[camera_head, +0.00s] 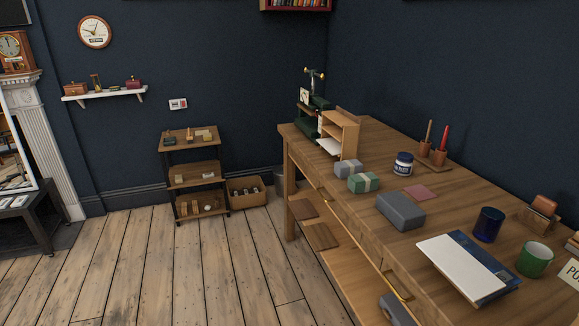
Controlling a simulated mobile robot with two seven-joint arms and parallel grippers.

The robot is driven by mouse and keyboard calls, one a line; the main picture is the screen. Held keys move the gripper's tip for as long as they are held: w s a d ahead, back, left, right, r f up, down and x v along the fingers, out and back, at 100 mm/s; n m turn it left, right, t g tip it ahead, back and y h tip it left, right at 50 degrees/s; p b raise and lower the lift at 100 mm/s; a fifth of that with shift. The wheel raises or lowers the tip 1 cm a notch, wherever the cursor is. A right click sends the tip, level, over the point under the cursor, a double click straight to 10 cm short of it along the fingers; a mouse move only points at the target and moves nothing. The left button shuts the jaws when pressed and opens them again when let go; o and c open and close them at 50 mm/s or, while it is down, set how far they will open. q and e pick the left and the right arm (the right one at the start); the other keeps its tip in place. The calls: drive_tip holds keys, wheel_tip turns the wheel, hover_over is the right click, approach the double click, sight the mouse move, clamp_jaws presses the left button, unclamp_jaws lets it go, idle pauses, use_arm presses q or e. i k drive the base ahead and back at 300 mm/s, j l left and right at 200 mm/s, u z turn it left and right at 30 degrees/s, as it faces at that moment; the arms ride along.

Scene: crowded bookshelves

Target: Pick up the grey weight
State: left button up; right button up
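A large grey block (400,210) with rounded edges lies on the wooden desk, near its left edge. A smaller grey block (348,168) with a lighter band lies farther back, beside a green banded block (364,182). Another grey object (397,309) is partly visible low down at the bottom edge, below the desktop. I cannot tell for sure which of these grey things is the weight. Neither of my grippers is in view.
The desk (375,140) also holds a dark blue cup (489,224), a green mug (534,259), a white-and-blue pad (468,267), a jar (403,164) and a wooden organizer (339,135). A small shelf unit (192,165) stands at the back wall. The plank floor left of the desk is clear.

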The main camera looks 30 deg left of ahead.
sight(343, 169)
drive_tip(key=u, duration=0.5)
drive_tip(key=z, duration=0.45)
drive_tip(key=i+j+z, duration=0.2)
drive_tip(key=z, duration=0.15)
drive_tip(key=i+j+z, duration=0.15)
drive_tip(key=j+z, duration=0.15)
drive_tip(key=j, duration=0.2)
drive_tip(key=i+j+z, duration=0.15)
drive_tip(key=j+z, duration=0.55)
drive_tip(key=i+j, duration=0.05)
drive_tip(key=j, duration=0.05)
